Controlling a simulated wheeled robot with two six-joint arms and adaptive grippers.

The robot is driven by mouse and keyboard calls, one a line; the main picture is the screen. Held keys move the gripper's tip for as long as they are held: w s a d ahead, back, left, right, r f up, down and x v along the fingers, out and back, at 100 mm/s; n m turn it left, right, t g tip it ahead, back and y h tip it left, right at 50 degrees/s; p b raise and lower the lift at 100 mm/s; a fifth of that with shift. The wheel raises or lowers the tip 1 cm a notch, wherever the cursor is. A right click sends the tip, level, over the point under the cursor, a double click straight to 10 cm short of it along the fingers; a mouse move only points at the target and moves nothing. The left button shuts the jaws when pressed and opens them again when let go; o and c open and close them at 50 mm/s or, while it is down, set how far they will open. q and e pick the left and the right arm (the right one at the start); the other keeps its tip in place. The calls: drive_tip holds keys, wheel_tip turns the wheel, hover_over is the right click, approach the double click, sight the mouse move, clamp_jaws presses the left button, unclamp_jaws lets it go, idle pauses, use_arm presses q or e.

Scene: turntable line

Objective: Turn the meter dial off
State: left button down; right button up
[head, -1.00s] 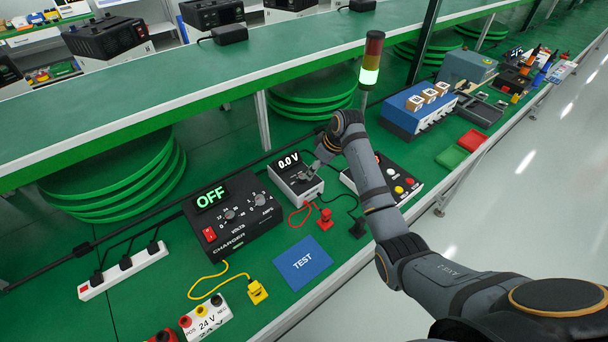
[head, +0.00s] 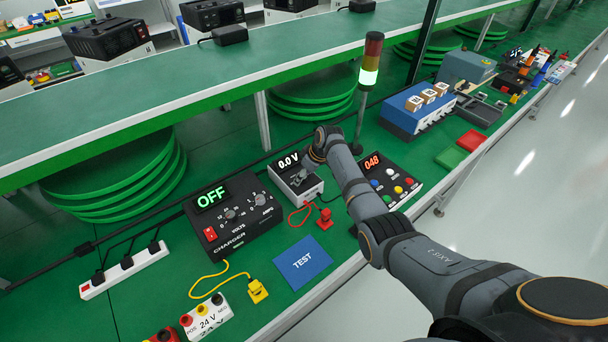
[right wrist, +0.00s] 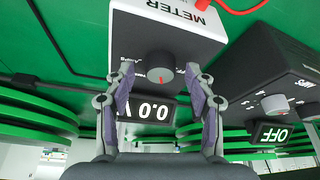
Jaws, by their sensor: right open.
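The white meter (head: 308,188) stands on the green bench, its display reading 0.0 V. In the right wrist view the meter (right wrist: 165,28) appears upside down. Its grey round dial (right wrist: 160,66) carries a red pointer mark, with small lettering at one side too small to read fully. My right gripper (head: 297,178) is at the meter's front and hides the dial in the head view. In the right wrist view my right gripper (right wrist: 154,76) is open, one finger on each side of the dial, with gaps visible. My left gripper is not in view.
The black charger (head: 240,228), its display reading OFF, stands left of the meter. A red plug (head: 324,220) and a blue TEST mat (head: 302,262) lie in front. A button panel (head: 388,185) and a signal tower (head: 369,75) are to the right. A shelf (head: 200,85) overhangs behind.

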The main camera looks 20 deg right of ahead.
drive_tip(key=shift+c, duration=0.4)
drive_tip(key=c, duration=1.1)
drive_tip(key=shift+o, duration=0.2)
drive_tip(key=shift+n, duration=0.3)
drive_tip(key=shift+f+n+y+b, duration=0.15)
drive_tip(key=shift+n+y+b, duration=0.15)
drive_tip(key=shift+n+b, duration=0.55)
drive_tip(key=n+g+b, duration=0.1)
drive_tip(key=n+b, duration=0.2)
drive_tip(key=b, duration=0.2)
drive_tip(key=n+g+y+b, duration=0.1)
drive_tip(key=n+g+b, duration=0.1)
drive_tip(key=n+b, duration=0.2)
drive_tip(key=shift+w+f+b, duration=0.1)
drive_tip(key=shift+w+b, duration=0.1)
drive_tip(key=shift+b, duration=0.75)
drive_tip(key=shift+d+r+n+b, duration=0.1)
drive_tip(key=shift+r+n+b, duration=0.1)
drive_tip(key=shift+n+b, duration=0.3)
